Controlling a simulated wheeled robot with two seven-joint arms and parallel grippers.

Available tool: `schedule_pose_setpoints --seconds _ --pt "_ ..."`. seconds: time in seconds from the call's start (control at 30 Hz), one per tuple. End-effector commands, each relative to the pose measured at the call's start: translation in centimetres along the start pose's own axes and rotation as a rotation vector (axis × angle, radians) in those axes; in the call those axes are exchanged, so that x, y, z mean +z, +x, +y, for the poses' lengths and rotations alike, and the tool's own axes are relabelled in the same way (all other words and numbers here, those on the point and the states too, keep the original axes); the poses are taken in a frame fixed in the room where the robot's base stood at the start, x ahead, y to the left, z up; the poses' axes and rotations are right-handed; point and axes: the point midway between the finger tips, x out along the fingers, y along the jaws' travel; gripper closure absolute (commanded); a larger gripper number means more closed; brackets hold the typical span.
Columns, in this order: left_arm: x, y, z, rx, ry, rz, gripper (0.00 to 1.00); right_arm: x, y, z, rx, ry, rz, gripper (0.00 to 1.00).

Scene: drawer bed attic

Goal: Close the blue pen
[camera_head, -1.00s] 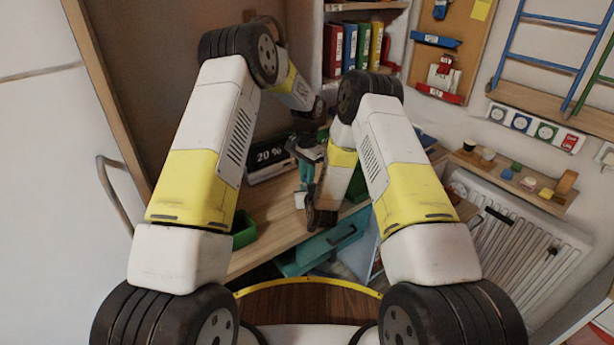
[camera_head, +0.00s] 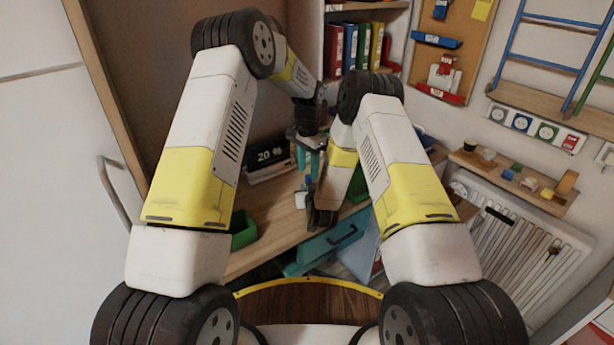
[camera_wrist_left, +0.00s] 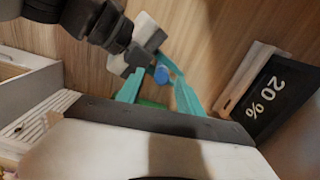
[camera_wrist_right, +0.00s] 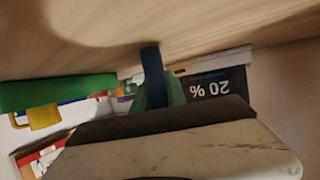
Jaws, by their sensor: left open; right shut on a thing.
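The blue pen (camera_wrist_right: 152,72) stands between the fingers of my right gripper (camera_wrist_right: 158,94), which is shut on it in the right wrist view. I cannot tell pen body from cap there. In the left wrist view a round blue end (camera_wrist_left: 161,74) shows between the teal fingers of my left gripper (camera_wrist_left: 154,66). That gripper is open, with its fingers apart around the blue end. The grey and white body of my right gripper is close beyond it. In the head view both hands meet over the desk, left gripper (camera_head: 304,158) above; the pen is hidden.
A teal drawer (camera_head: 325,248) stands out below the desk edge. Binders (camera_head: 348,48) stand on a shelf behind.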

Motion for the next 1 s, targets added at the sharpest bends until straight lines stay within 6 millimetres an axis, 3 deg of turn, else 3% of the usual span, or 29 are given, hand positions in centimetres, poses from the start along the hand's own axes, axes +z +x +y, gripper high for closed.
schedule_pose_setpoints --seconds 0.1,0.33,0.5,0.77,0.8,0.9,1.0 --pt "-0.1 -2.9 -0.2 -0.006 -0.001 0.006 0.55 0.1 0.0 0.1 0.001 0.000 -0.003 1.00" --pt "0.0 -6.8 -0.4 -0.008 -0.002 0.005 0.55 0.1 -0.1 0.0 0.000 0.000 -0.003 1.00" --pt "0.0 -7.9 -0.4 -0.008 -0.002 0.003 0.55 0.1 -0.1 0.0 0.000 0.000 -0.003 1.00" --pt "0.1 -8.1 -0.4 -0.008 -0.003 0.003 0.55 0.1 -0.1 0.0 0.000 0.000 -0.002 1.00" --pt "0.1 -8.1 -0.4 -0.008 -0.003 0.003 0.55 0.1 -0.1 0.0 0.000 0.000 -0.002 0.81" --pt "0.1 -8.0 -0.4 -0.008 -0.003 0.003 0.55 0.1 -0.1 0.0 0.000 0.000 -0.002 0.61" --pt "0.1 -8.0 -0.5 -0.008 -0.003 0.003 0.55 0.1 -0.1 0.0 0.000 0.000 -0.001 0.57"
